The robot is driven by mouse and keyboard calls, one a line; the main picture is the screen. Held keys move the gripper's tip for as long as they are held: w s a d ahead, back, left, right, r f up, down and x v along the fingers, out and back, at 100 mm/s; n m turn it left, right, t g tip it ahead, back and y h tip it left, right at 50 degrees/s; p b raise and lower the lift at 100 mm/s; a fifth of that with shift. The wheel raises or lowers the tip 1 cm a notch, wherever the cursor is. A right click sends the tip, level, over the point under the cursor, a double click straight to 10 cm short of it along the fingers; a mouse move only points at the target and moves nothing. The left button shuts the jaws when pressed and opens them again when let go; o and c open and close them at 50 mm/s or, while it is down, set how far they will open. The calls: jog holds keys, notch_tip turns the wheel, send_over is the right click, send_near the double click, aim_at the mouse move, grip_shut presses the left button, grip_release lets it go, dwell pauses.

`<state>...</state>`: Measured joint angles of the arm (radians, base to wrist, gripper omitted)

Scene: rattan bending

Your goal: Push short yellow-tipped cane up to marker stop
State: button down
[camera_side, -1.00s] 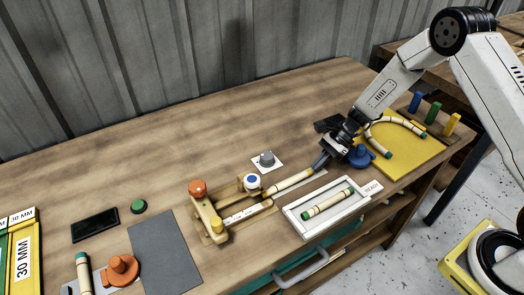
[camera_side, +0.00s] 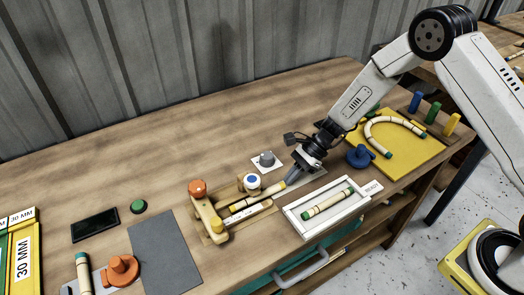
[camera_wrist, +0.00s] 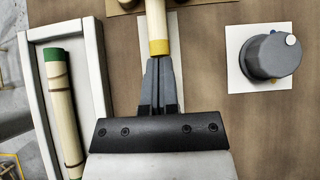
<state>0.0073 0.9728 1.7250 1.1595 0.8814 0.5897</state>
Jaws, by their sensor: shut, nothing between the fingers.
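The short pale cane (camera_side: 258,200) lies in the wooden jig (camera_side: 237,191), with its yellow tip (camera_side: 282,186) facing my gripper. My gripper (camera_side: 290,178) is shut and empty, its fingertips at the yellow end. In the wrist view the shut fingers (camera_wrist: 158,62) meet the yellow tip (camera_wrist: 158,47) end-on and appear to touch it. The cane's far end runs toward the wooden arm with an orange knob (camera_side: 197,187). I cannot make out the marker stop, or any gap between it and the cane.
A white tray (camera_side: 293,221) with a green-tipped cane (camera_side: 328,202) stands close beside my gripper. A grey dial (camera_side: 266,158) is on the other side. A blue knob (camera_side: 360,156) and a yellow board (camera_side: 400,154) with a bent cane lie behind at right.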

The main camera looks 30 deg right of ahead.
aim_at(278, 186)
jog(key=shift+a, duration=2)
jog(key=shift+a, duration=0.1)
jog(key=shift+d, duration=0.2)
jog(key=shift+d, duration=0.25)
jog(key=d, duration=0.4)
jog(key=shift+w+d+r, duration=0.1)
jog(key=shift+d+r, duration=0.1)
jog(key=shift+r, duration=0.15)
jog(key=v, duration=0.9)
jog(key=s+d+r+n+t+h, duration=0.1)
jog(key=s+d+r+n+h, duration=0.1)
jog(key=s+n, duration=0.6)
jog(key=s+d+r+n+t+h, duration=0.1)
jog(key=s+d+r+n+h, duration=0.1)
jog(key=s+r+n+h, duration=0.3)
jog(key=s+n+h, duration=0.2)
jog(key=s+n, duration=0.2)
jog(key=n, duration=0.1)
jog(key=shift+d+t, duration=0.3)
jog(key=shift+d, duration=0.05)
